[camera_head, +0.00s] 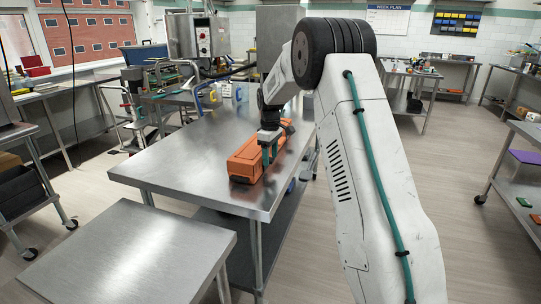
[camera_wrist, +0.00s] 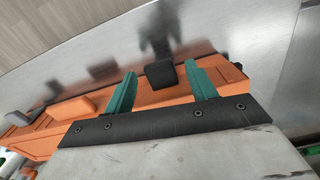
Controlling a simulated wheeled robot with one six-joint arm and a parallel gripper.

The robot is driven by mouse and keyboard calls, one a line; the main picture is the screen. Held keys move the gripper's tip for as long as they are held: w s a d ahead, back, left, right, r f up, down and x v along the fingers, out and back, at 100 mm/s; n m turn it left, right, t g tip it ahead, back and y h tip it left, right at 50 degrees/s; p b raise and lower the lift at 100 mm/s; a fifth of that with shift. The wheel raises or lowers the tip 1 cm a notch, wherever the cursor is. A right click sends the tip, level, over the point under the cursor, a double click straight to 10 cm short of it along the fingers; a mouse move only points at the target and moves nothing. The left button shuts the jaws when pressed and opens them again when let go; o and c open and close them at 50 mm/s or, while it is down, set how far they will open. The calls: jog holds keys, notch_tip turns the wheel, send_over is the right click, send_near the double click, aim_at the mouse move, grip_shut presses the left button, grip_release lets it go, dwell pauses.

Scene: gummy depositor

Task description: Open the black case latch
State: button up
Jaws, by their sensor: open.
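An orange case (camera_head: 246,160) lies on the steel table (camera_head: 170,165), near its right side. It also shows in the wrist view (camera_wrist: 40,145). A black latch (camera_wrist: 160,76) sticks out at the case's edge in the wrist view. My gripper (camera_head: 269,153) is at the case from above in the head view. Its teal fingers are open in the wrist view (camera_wrist: 160,72), one on each side of the black latch, with a gap visible on both sides. Whether the latch is fastened I cannot tell. My gripper hides part of the case in the head view.
An orange block-like part (camera_wrist: 67,108) and a grey part (camera_wrist: 20,118) sit along the same side of the case. The table's left part is bare. A lower steel table (camera_head: 125,250) stands in front. Machinery (camera_head: 195,40) stands behind.

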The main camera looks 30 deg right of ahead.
aim_at(283, 176)
jog(key=c, duration=1)
jog(key=shift+s+d, duration=0.15)
jog(key=shift+s+d+f+t+y, duration=0.2)
jog(key=shift+s+d+t+y, duration=0.2)
jog(key=shift+t+y, duration=0.4)
jog(key=s+f+t+y, duration=0.1)
jog(key=d+t+y, duration=0.1)
jog(key=t, duration=0.1)
jog(key=shift+s+d+f+t, duration=0.15)
jog(key=shift+s+f+t, duration=0.15)
jog(key=shift+s+f, duration=0.1)
jog(key=t, duration=0.1)
jog(key=f+y, duration=0.1)
jog(key=t+y, duration=0.1)
jog(key=shift+s+d+f+t, duration=0.3)
jog(key=shift+s+f, duration=0.1)
jog(key=shift+s+d+f+t+y, duration=0.1)
jog(key=shift+s+f+t+y, duration=0.05)
jog(key=shift+f+t+y, duration=0.6)
jog(key=shift+r+y, duration=0.15)
jog(key=shift+y, duration=0.1)
